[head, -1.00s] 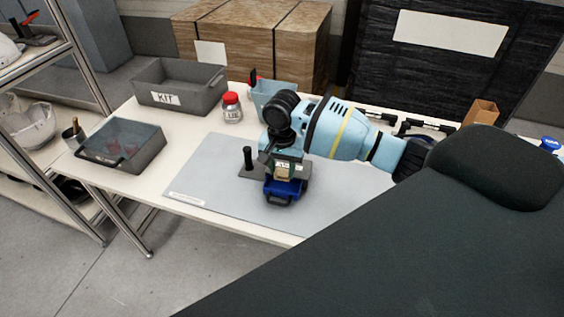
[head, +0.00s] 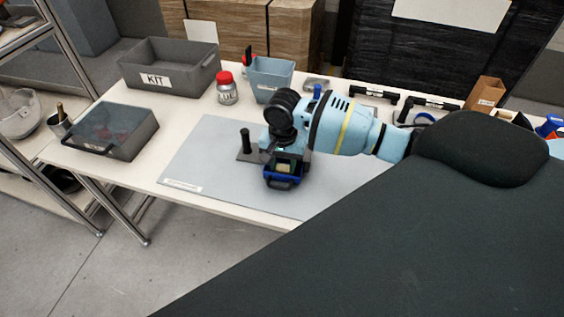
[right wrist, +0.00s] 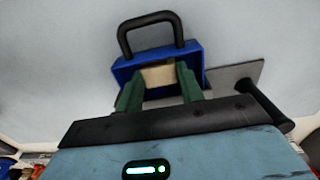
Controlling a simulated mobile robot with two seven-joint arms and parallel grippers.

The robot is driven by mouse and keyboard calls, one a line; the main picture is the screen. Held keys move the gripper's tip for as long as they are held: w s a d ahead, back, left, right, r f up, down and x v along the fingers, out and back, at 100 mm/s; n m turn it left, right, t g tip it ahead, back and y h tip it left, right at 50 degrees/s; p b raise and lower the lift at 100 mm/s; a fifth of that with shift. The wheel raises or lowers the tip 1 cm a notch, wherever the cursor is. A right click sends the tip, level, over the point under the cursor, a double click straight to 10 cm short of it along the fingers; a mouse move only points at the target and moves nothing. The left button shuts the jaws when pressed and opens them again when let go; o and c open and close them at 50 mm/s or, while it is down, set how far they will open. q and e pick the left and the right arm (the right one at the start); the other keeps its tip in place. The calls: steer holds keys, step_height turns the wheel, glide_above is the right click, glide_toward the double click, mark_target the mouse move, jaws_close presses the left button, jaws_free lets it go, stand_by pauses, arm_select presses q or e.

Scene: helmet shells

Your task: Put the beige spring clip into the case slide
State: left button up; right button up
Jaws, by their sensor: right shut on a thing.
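The beige spring clip (right wrist: 158,76) is between the green fingers of my right gripper (right wrist: 158,84), which is shut on it. In the head view the clip (head: 285,168) shows as a small pale patch under my right gripper (head: 286,161). The blue case slide (right wrist: 125,70) has a black loop handle and lies around the clip in the right wrist view. In the head view the slide (head: 281,184) sits directly below the gripper on the grey mat. I cannot tell whether the clip touches the slide's floor. My left gripper is not in view.
A dark plate with an upright black post (head: 245,140) stands beside the slide. A grey KIT bin (head: 190,80), a red-lidded jar (head: 226,90), a light blue bin (head: 271,78) and a clear-lidded grey box (head: 140,135) stand around the grey mat (head: 205,150). The mat's left part is clear.

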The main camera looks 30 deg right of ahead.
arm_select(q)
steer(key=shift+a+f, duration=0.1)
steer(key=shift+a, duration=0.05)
arm_select(e)
steer(key=o, duration=1)
steer(key=shift+r, duration=0.1)
step_height(320, 180, up, 7)
steer(key=shift+f+p, duration=0.15)
steer(key=shift+p, duration=0.35)
steer(key=shift+r, duration=0.55)
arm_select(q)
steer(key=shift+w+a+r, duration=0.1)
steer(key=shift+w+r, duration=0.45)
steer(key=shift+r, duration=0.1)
arm_select(e)
steer(key=shift+s+f, duration=0.1)
